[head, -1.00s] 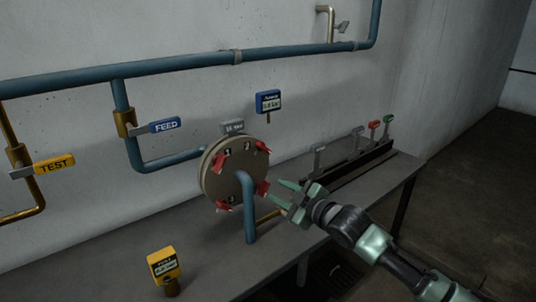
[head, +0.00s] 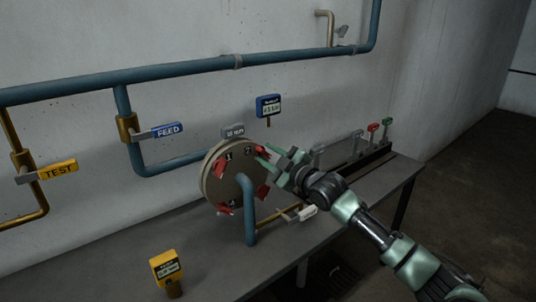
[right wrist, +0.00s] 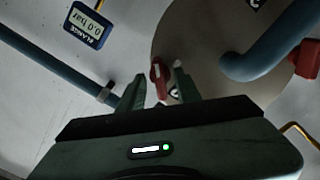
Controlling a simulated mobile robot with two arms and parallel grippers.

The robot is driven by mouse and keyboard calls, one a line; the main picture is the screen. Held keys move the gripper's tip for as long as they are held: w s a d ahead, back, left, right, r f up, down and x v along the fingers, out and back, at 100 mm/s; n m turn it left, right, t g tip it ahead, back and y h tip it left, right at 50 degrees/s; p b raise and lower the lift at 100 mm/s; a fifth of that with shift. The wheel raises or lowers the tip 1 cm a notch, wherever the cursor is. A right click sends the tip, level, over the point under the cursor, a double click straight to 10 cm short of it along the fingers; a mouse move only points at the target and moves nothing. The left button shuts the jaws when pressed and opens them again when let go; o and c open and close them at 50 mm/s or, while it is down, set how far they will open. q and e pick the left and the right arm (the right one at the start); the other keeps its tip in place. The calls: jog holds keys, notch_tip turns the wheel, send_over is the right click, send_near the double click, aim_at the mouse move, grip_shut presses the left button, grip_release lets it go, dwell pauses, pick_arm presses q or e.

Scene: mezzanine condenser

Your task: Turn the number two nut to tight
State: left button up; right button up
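In the right wrist view, the red nut (right wrist: 156,76) shows between the two fingertips of my right gripper (right wrist: 158,80). The fingers are spread, with a gap visible beside the nut. Other red nuts are at upper left (head: 221,168), lower right (head: 262,191) and bottom (head: 223,210). My left gripper is not in view.
A blue pipe (head: 249,215) rises in front of the flange, close to the nuts. A blue gauge (right wrist: 88,25) reads 0.0 bar. A white-handled lever (head: 305,213) is below my right arm. A yellow gauge (head: 167,266) stands front left. Several levers (head: 373,128) are on the right.

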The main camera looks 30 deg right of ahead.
grip_shut()
jog(key=shift+m, duration=0.3)
jog(key=shift+r+m+p, duration=0.15)
jog(key=shift+m+p, duration=0.6)
jog(key=shift+m, duration=0.05)
jog(key=m+p, duration=0.1)
jog(key=m, duration=0.1)
jog(key=shift+m, duration=0.4)
jog(key=m+p, duration=0.2)
jog(key=m, duration=0.3)
jog(key=m+p, duration=0.1)
jog(key=m, duration=0.4)
